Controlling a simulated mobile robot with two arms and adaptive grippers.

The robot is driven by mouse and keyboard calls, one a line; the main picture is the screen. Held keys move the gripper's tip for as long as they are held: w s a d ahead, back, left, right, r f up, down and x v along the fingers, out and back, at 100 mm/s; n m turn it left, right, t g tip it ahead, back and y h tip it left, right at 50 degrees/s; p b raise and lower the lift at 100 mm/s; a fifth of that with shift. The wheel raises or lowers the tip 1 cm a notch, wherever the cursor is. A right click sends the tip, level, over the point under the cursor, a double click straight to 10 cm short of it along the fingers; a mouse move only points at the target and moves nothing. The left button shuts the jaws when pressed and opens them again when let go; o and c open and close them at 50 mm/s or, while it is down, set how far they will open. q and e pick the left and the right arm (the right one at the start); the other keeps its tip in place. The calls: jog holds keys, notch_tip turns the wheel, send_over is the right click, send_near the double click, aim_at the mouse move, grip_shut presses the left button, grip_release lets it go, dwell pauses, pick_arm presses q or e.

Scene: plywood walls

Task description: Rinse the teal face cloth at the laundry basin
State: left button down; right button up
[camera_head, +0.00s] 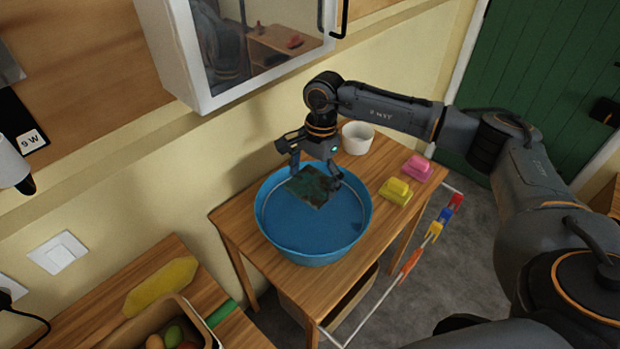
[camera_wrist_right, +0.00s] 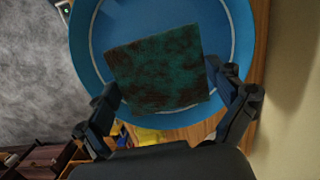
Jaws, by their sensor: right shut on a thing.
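The teal face cloth (camera_head: 309,187) has dark blotches and is held flat over the blue basin (camera_head: 313,251). My right gripper (camera_head: 317,176) reaches over the basin from above and is shut on the cloth. In the right wrist view the cloth (camera_wrist_right: 157,70) spans between the two fingers (camera_wrist_right: 165,95), with the blue basin (camera_wrist_right: 240,28) behind it. I cannot tell whether the cloth touches the water in the basin. My left gripper is not in view.
The basin stands on a small wooden table (camera_head: 236,219). A rail with coloured clips (camera_head: 409,265) runs along the front. A glass-fronted cabinet (camera_head: 180,50) hangs above.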

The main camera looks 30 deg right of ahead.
jog(key=shift+s+d+f, duration=0.1)
jog(key=shift+s+f, duration=0.15)
jog(key=shift+f, duration=0.15)
jog(key=shift+f+b, duration=3.2)
jog(key=shift+f, duration=2.75)
jog(key=shift+r+p, duration=3.2)
jog(key=shift+r, duration=2.85)
